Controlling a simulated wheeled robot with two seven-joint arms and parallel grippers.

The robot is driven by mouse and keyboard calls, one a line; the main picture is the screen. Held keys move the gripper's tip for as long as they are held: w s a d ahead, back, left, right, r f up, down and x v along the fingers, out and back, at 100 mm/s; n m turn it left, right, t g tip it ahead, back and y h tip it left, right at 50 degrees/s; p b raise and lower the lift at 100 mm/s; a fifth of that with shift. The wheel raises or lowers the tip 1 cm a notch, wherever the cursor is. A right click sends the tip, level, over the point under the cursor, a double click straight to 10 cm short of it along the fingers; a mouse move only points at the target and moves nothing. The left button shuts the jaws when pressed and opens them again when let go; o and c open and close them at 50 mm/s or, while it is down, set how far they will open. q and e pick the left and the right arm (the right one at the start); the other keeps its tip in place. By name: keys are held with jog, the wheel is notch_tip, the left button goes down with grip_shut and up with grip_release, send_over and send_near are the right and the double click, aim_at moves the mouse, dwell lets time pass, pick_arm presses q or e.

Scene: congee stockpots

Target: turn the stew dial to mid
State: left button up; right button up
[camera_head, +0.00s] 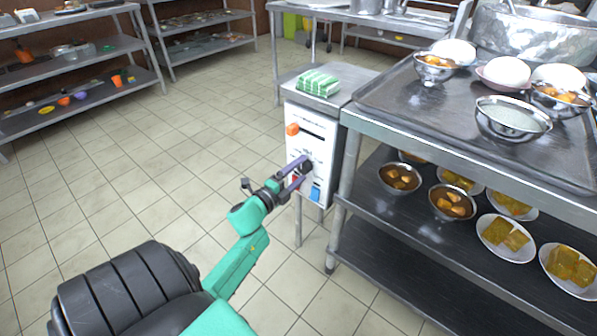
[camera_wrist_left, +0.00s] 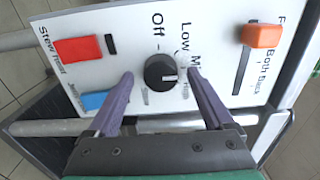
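The stew dial (camera_wrist_left: 160,72) is a round black knob on a white control panel (camera_wrist_left: 118,22). In the left wrist view the words Off, Low and Mid are printed around it. A small pale mark shows near its right edge, but I cannot tell its exact setting. My left gripper (camera_wrist_left: 159,77) is open, with one purple finger on each side of the dial. A gap seems to show between each finger and the knob. In the head view my left gripper (camera_head: 301,169) is at the panel's front and partly hides the dial. My right gripper is not in view.
The panel also has an orange slider knob (camera_wrist_left: 262,36), a red switch (camera_wrist_left: 78,50) and a blue switch (camera_wrist_left: 104,101). A steel table (camera_head: 400,118) with bowls stands close on the right. The floor on the left is clear.

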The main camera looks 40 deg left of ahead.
pick_arm(q)
jog(key=shift+s, duration=0.15)
jog(key=s+p, duration=0.2)
jog(key=s, duration=1.2)
jog(key=shift+s+d, duration=0.15)
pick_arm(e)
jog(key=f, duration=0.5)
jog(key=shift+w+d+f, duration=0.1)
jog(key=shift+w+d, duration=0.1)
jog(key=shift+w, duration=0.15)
